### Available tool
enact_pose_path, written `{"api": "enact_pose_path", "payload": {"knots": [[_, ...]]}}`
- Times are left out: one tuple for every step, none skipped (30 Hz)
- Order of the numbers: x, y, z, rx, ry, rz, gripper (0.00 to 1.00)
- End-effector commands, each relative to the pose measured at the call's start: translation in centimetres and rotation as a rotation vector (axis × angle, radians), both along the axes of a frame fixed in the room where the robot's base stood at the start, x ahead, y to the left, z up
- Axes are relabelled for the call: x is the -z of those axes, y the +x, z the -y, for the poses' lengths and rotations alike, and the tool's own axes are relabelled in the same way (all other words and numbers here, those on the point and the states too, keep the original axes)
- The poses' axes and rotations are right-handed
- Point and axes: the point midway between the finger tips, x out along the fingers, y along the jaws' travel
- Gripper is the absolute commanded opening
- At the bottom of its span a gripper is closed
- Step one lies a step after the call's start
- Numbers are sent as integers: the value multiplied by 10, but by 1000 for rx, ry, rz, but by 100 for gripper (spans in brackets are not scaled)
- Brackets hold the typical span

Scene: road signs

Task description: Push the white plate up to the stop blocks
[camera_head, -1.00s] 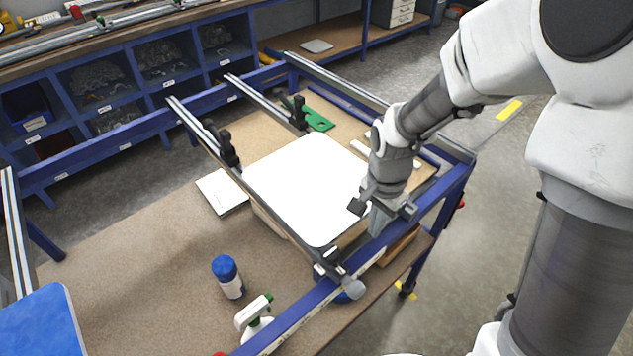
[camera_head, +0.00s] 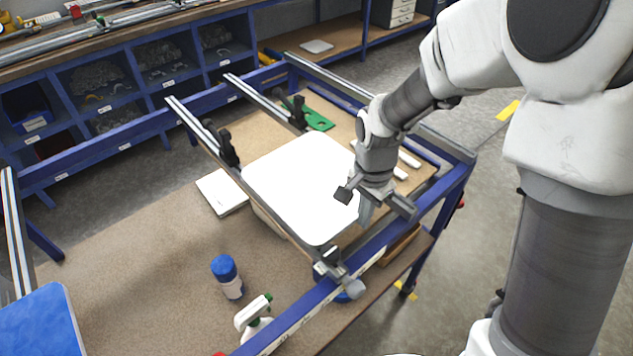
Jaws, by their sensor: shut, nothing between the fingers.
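The white plate (camera_head: 300,185) lies flat across the rails of the blue frame in the middle of the view. Two black stop blocks stand beyond its far left edge: one (camera_head: 228,149) near its left corner and one (camera_head: 298,113) near its far corner. The plate's edge is close to both; I cannot tell whether it touches them. My gripper (camera_head: 366,218) is shut and empty, pointing down at the plate's right edge. The gripper body hides part of that edge, so contact is unclear.
A blue-capped bottle (camera_head: 228,277) and a spray bottle (camera_head: 254,318) stand on the brown bench at the front. A white pad (camera_head: 220,193) lies left of the plate. A green piece (camera_head: 317,116) lies behind the far block. A blue panel (camera_head: 42,325) is at the lower left.

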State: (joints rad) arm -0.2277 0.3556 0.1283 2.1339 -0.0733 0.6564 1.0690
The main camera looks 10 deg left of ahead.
Motion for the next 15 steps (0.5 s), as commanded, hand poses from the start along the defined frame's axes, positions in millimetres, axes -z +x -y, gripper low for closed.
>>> {"api": "enact_pose_path", "payload": {"knots": [[0,2,-2,-1,1,1,0],[0,2,-3,-1,1,1,0],[0,3,-4,-1,1,1,0],[0,4,-5,-1,1,1,0],[0,4,-6,-1,1,1,0],[0,5,-7,-1,1,1,0],[0,6,-7,-1,1,1,0],[0,7,-8,-1,1,1,0],[0,7,-9,-1,1,1,0],[0,8,-10,-1,1,1,0],[0,9,-11,-1,1,1,0],[0,10,-12,-2,1,1,0],[0,10,-13,-2,1,1,0],[0,11,-14,-2,2,1,0],[0,12,-15,-2,1,2,0]]}}
